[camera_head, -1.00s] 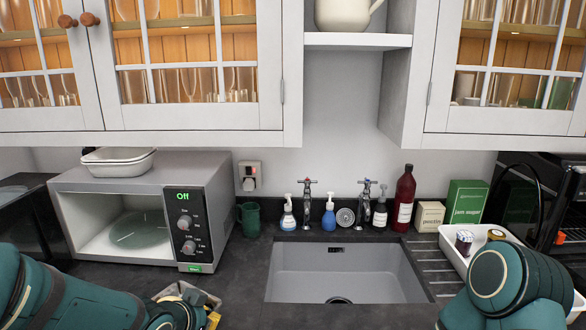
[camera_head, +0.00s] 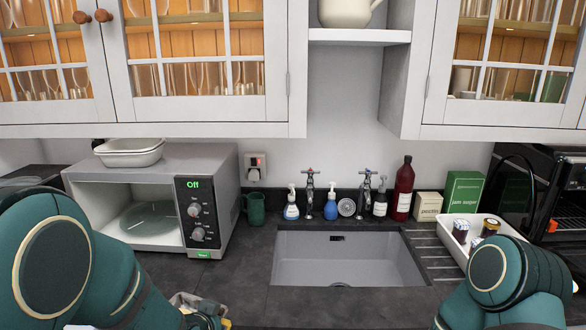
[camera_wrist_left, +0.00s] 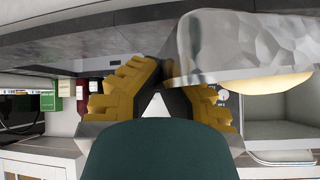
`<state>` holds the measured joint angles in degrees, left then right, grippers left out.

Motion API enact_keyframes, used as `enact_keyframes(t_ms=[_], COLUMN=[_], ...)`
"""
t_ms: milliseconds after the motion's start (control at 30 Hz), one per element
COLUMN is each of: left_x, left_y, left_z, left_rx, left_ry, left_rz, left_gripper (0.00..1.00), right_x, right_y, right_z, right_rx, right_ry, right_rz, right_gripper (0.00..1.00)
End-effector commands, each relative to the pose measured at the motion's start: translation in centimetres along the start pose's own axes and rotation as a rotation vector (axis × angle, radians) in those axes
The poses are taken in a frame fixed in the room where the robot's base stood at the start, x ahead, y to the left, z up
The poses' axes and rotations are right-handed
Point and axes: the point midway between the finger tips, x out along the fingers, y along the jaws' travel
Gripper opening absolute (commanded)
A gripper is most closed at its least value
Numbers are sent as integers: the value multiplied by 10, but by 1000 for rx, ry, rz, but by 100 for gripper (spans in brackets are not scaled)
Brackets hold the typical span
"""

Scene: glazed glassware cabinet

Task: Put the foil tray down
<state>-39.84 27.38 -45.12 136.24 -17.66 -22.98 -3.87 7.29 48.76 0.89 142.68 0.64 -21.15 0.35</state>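The foil tray (camera_wrist_left: 245,45) is crumpled silver and fills the upper right of the left wrist view, with something pale yellow showing along its edge. My left gripper (camera_wrist_left: 165,85) has yellow ribbed fingers, one each side of the tray's near corner, and appears shut on it. In the head view only a small part of the tray (camera_head: 185,299) shows at the bottom edge, below the microwave, mostly hidden by my left arm. Whether it touches the counter is hidden. My right gripper is out of view; only its arm shows at lower right.
The microwave (camera_head: 213,225) stands open at left, with a glass plate (camera_head: 150,219) inside and white dishes (camera_head: 130,152) on top. The sink (camera_head: 345,262) is empty. A white tray (camera_head: 453,246) with jars is at right. Dark counter (camera_head: 240,275) between microwave and sink is clear.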

Motion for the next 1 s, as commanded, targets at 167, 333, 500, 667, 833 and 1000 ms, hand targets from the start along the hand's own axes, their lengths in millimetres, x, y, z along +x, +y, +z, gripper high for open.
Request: enact_keyframes(t_ms=[167,333,500,667,833,1000], left_x=[26,37,19,-2,-7,-6], left_y=[0,-3,0,4,5,5], left_z=[21,32,38,45,47,47], left_rx=[-58,-97,-107,-110,-113,-112], left_ry=[-19,-21,-21,-20,-21,-22], left_rz=[-64,-99,-109,-107,-107,-108], left_gripper=[0,0,0,0,0,0], right_x=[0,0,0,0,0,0], right_y=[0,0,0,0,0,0], right_z=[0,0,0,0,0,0], right_rx=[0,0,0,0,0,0], right_ry=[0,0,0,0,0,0], right_rz=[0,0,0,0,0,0], right_gripper=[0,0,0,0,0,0])
